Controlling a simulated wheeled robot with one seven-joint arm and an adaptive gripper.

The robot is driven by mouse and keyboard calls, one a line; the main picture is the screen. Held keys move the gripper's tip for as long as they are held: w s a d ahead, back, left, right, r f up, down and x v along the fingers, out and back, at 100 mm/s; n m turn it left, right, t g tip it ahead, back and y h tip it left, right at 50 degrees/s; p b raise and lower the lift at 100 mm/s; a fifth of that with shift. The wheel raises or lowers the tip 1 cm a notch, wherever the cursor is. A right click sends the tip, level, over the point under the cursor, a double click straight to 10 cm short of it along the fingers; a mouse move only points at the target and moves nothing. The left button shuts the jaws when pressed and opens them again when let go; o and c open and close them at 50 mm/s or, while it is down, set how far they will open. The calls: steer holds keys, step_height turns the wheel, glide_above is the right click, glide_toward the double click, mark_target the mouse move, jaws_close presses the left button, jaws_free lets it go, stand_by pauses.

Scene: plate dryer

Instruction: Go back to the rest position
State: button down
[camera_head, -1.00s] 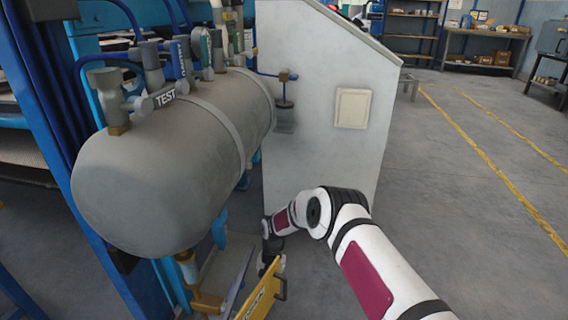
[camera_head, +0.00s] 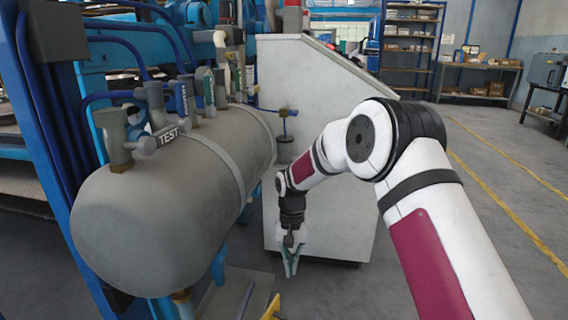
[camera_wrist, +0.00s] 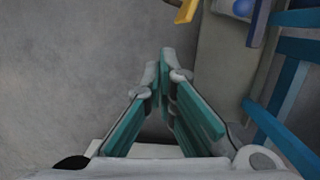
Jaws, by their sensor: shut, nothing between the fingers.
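My gripper (camera_head: 290,262) hangs from my raised arm, pointing down, to the right of the grey tank's lower end and in front of the pale cabinet. Its teal fingers converge in the wrist view (camera_wrist: 165,60), with their tips together and nothing between them. The floor shows below the tips. The grey tank (camera_head: 150,225) lies along the left of the head view, apart from my gripper. A yellow part (camera_head: 272,307) shows at the bottom edge of the head view, below my gripper, and a yellow piece (camera_wrist: 187,10) shows at the top of the wrist view.
The pale sloped cabinet (camera_head: 345,215) stands behind my arm. A blue frame (camera_head: 45,140) is at the far left. Open floor (camera_head: 505,190) lies to the right; shelves (camera_head: 408,48) stand at the back.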

steer(key=s+d+r+t, duration=0.1)
steer(key=s+d+r, duration=0.6)
steer(key=r, duration=0.5)
steer(key=s+d+r, duration=0.4)
steer(key=s+r, duration=0.6)
steer(key=r, duration=0.2)
steer(key=s+d+r+n+t, duration=0.1)
steer(key=s+d, duration=0.2)
steer(key=s, duration=1.1)
steer(key=s+d, duration=0.3)
steer(key=s, duration=1)
step_height(320, 180, up, 40)
steer(key=t+p, duration=0.4)
steer(key=p, duration=3.4)
steer(key=shift+d+n, duration=0.15)
steer(key=shift+n, duration=0.15)
